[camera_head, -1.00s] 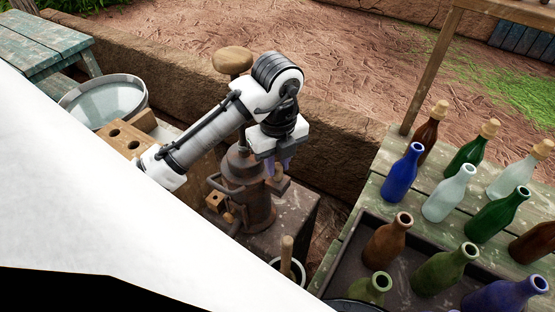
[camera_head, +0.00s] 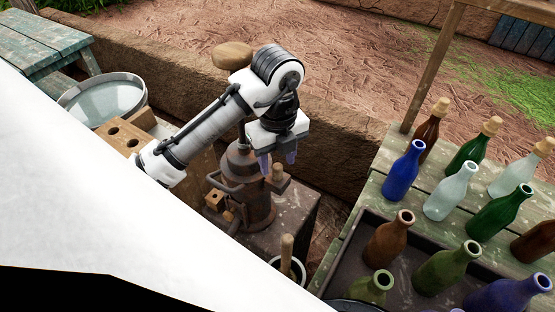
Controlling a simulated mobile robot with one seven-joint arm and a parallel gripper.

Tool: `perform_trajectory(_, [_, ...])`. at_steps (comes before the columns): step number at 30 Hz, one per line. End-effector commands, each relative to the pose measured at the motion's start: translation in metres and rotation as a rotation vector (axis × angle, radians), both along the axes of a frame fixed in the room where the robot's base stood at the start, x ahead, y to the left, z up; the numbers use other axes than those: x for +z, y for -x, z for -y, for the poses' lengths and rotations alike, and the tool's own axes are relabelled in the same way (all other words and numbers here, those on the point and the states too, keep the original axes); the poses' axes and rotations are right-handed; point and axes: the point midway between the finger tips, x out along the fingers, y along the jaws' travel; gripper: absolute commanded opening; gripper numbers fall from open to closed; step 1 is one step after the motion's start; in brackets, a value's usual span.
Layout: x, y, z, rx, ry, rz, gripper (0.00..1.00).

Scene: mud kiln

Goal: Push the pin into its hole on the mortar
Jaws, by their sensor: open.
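The mortar (camera_head: 262,214) is a dark, rusty metal vessel with a domed top and side handles. It stands upright on a worn block below my arm. A short wooden pin (camera_head: 278,172) stands in a bracket at the mortar's right side; how deep it sits cannot be told. Another small wooden piece (camera_head: 213,197) shows at the mortar's left side. My gripper (camera_head: 278,160) points down just above the right-hand pin, with its bluish fingers open and apart. It appears to hold nothing. My gripper and wrist hide part of the mortar's top.
A green plank table (camera_head: 377,197) at right holds several glass bottles and a dark tray (camera_head: 335,262). A pot with a wooden handle (camera_head: 287,252) stands in front of the mortar. A round wooden knob (camera_head: 232,55) and a metal basin (camera_head: 103,98) are behind and left.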

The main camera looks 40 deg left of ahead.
Motion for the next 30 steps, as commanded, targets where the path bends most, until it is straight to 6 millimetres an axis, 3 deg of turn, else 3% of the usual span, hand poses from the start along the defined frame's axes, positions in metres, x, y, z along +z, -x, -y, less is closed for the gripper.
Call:
perform_trajectory(9, [0.068, 0.000, -0.001, 0.000, -0.006, 0.002, 0.46])
perform_trajectory(16, [0.108, 0.000, 0.000, 0.000, -0.003, 0.000, 0.46])
perform_trajectory(21, [0.122, 0.000, 0.000, -0.001, -0.002, 0.001, 0.46])
perform_trajectory(30, [0.126, 0.000, 0.000, -0.001, 0.000, 0.001, 0.46])
